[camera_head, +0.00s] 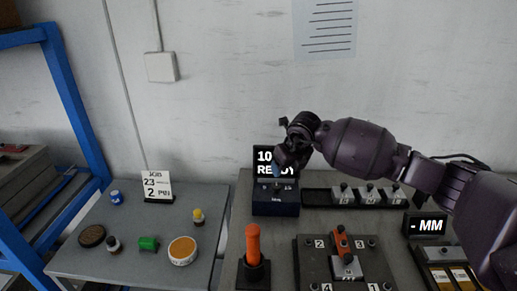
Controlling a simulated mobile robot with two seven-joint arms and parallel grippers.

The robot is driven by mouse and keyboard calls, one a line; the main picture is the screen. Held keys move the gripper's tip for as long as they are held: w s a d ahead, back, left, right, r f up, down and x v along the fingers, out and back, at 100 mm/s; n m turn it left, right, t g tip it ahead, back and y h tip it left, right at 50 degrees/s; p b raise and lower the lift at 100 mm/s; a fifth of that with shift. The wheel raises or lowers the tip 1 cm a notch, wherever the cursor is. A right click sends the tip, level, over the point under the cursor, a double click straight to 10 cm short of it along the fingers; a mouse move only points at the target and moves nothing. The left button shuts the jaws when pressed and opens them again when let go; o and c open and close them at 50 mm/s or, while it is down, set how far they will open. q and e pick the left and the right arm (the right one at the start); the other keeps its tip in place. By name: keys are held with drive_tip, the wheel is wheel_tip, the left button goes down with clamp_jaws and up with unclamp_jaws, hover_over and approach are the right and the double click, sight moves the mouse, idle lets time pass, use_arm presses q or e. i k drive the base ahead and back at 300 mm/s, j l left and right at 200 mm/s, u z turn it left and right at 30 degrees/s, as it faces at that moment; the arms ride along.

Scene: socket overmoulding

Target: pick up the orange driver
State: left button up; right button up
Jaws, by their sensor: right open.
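The orange driver (253,243) stands upright, handle up, in a black holder (254,274) at the front left of the grey workbench. My right gripper (284,146) is open, at the end of the dark arm reaching in from the right. It is above and behind the driver, in front of the black display unit, and apart from the driver. I cannot make out anything between its fingers. The driver's lower part is hidden in the holder. My left gripper is not in view.
A numbered fixture plate (313,263) with an orange-topped piece (341,245) lies right of the driver. The display unit (274,203) and a rack of small weights (318,197) stand behind. A side table (144,259) at left holds a job card (157,187) and several small items.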

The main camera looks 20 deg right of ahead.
sight(253, 231)
drive_tip(key=k, duration=1)
